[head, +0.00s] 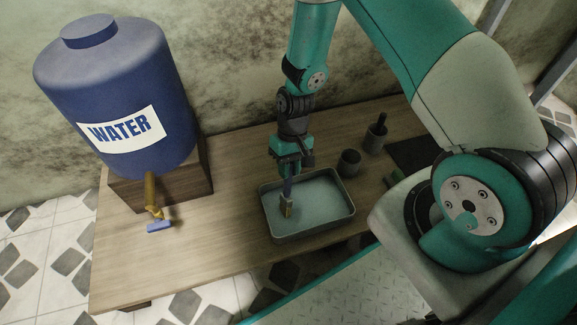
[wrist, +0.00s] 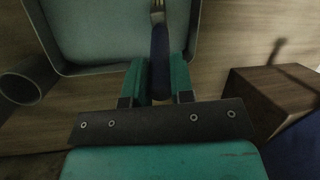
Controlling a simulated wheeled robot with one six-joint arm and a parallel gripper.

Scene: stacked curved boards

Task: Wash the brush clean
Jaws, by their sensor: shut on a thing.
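My gripper (head: 289,165) is shut on the dark blue handle of a brush (head: 287,207) and holds it upright, bristle end down. The brush's lower end is over or in a grey-green tray (head: 338,225) on the table; I cannot tell if it touches the tray floor. In the wrist view the brush (wrist: 160,58) runs from between the teal fingers (wrist: 160,85) toward the tray (wrist: 72,68). A blue tank marked WATER (head: 118,85) stands at the left, with a brass tap (head: 151,195) and blue handle (head: 160,227) at its front.
The tank sits on a wooden block (head: 190,180). Two dark cups (head: 349,163) (head: 375,137) stand right of and behind the tray, the farther one with something upright in it. A dark flat mat (head: 410,154) lies at the right. The wooden table (head: 225,235) is clear between tap and tray.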

